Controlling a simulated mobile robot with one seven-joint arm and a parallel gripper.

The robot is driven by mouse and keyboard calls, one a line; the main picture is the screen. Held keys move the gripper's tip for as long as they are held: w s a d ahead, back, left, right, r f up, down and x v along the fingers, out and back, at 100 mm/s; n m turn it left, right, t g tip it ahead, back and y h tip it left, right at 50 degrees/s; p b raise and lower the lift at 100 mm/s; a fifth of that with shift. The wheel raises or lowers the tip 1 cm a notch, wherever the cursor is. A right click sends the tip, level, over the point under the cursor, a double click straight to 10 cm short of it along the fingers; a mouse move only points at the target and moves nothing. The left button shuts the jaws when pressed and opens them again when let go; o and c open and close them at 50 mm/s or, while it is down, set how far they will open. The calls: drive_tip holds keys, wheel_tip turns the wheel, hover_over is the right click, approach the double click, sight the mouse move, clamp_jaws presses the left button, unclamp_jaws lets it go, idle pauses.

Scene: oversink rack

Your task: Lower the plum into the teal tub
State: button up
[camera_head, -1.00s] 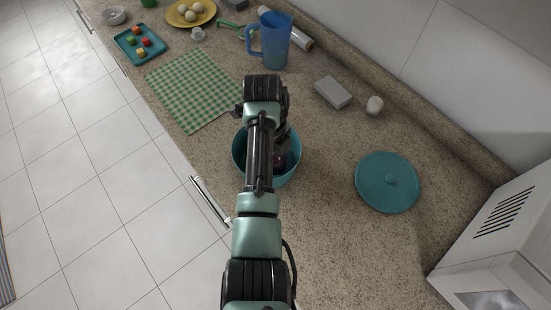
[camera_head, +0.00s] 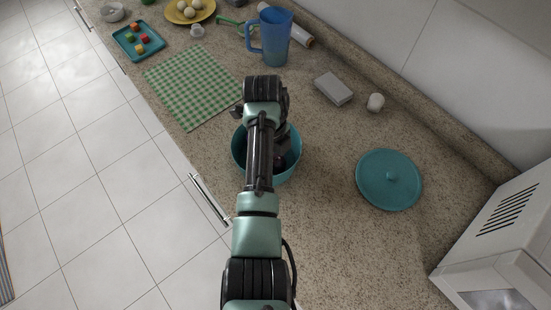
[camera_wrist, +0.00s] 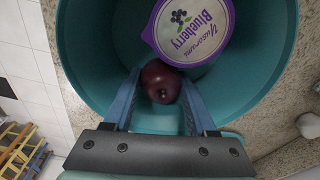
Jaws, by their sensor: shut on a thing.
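The dark red plum (camera_wrist: 161,82) is between the two fingers of my gripper (camera_wrist: 158,88) in the wrist view, and the gripper is shut on it. The plum is over the open teal tub (camera_wrist: 90,50), inside its rim as seen from above. A purple and white blueberry yogurt cup (camera_wrist: 190,28) lies in the tub, beyond the plum. In the head view my arm covers much of the tub (camera_head: 240,160); the plum shows only as a dark patch there. I cannot tell whether the plum touches the tub floor.
A teal lid (camera_head: 388,180) lies on the counter to the right. A grey box (camera_head: 332,89), a white object (camera_head: 375,102) and a blue pitcher (camera_head: 272,38) stand behind the tub. A green checked cloth (camera_head: 190,88) lies at the left. Counter between tub and lid is clear.

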drive_tip(key=shift+f, duration=0.4)
idle(0.3)
drive_tip(key=o, duration=1.5)
drive_tip(key=shift+c, duration=0.2)
wheel_tip(320, 180, up, 13)
drive_tip(key=w+a+p, duration=0.1)
drive_tip(key=p, duration=0.2)
drive_tip(key=shift+a, duration=0.15)
